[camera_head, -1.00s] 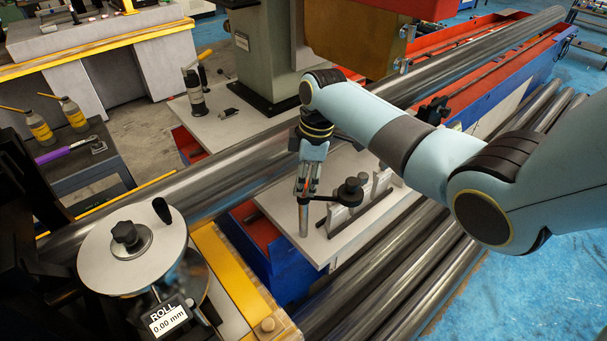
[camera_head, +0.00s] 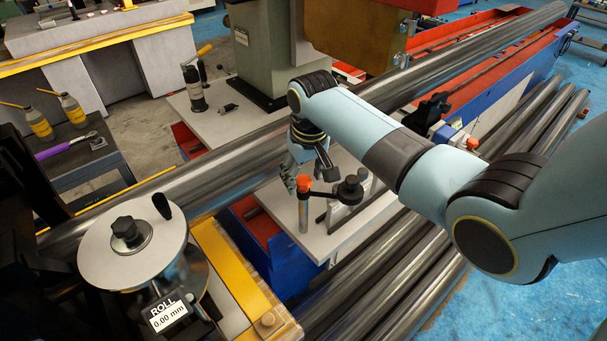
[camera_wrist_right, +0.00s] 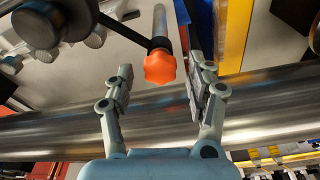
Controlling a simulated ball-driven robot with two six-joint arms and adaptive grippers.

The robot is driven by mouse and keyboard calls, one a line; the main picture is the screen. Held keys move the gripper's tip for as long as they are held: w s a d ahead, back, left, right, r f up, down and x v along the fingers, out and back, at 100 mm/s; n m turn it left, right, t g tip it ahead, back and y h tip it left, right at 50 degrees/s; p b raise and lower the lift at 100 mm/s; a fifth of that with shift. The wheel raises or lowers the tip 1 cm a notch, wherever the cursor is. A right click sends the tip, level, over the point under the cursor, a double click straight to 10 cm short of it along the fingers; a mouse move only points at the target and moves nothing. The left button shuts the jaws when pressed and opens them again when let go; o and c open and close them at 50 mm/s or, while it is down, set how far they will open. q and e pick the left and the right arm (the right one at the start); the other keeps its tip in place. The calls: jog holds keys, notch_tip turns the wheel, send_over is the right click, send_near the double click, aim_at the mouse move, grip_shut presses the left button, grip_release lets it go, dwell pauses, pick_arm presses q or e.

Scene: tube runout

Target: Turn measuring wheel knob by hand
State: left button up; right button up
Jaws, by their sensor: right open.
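An orange knob (camera_head: 304,184) tops an upright metal post beside a black-armed dial stand (camera_head: 350,192) on the white plate. My right gripper (camera_head: 289,178) is just behind and left of it in the head view, its fingers partly hidden. In the right wrist view my right gripper (camera_wrist_right: 160,74) is open, and the orange knob (camera_wrist_right: 160,66) shows between its fingertips, apart from both. A white measuring wheel (camera_head: 95,252) with a black centre knob (camera_head: 126,233) and a black handle stands at the lower left. Its display (camera_head: 169,315) reads ROLL 0.00 mm. My left gripper is not in view.
A long steel tube (camera_head: 235,160) runs diagonally behind the post. More tubes (camera_head: 375,285) lie on the floor at the lower right. A yellow-edged bench (camera_head: 222,262) adjoins the wheel. A black cart (camera_head: 75,165) with bottles stands at the left.

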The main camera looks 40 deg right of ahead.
jog(key=shift+r, duration=3.05)
